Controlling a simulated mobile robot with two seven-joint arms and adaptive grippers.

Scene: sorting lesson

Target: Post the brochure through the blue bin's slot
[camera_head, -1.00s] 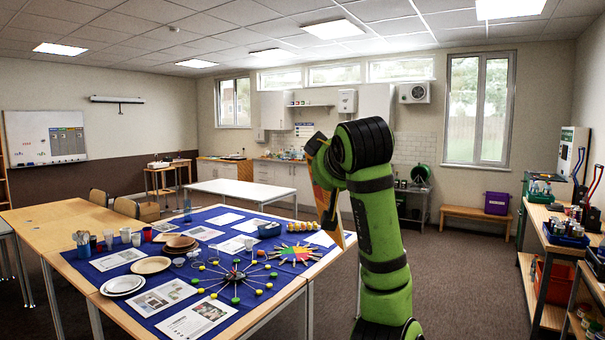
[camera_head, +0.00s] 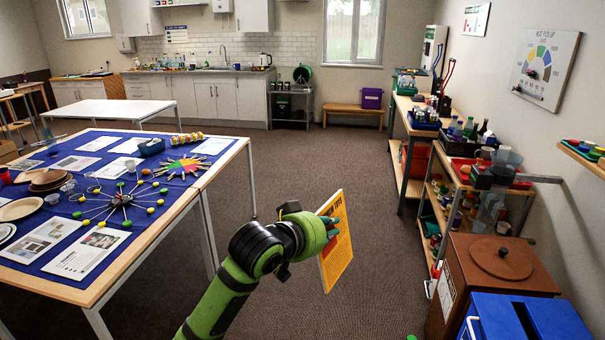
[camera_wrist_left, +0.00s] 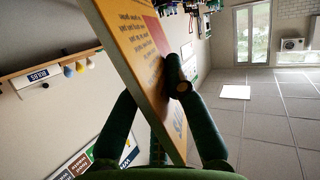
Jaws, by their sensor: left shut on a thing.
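The brochure (camera_head: 338,245) is a thin orange sheet with print on it. My left gripper (camera_head: 328,229) is shut on it and holds it upright in the air over the floor, in the middle of the head view. In the left wrist view the brochure (camera_wrist_left: 145,62) stands between the fingers, with a dark finger pad (camera_wrist_left: 178,80) across its printed face. The blue bin (camera_head: 480,326) is at the bottom right of the head view, cut off by the frame edge. A dark slot (camera_head: 525,320) shows in its top. The brochure is apart from the bin, to its left.
A brown bin with a round lid (camera_head: 502,258) stands just behind the blue bin. Shelves with bottles and tubs (camera_head: 470,150) line the right wall. A table with a blue cloth (camera_head: 150,215) is at left. The carpet (camera_head: 300,170) between is clear.

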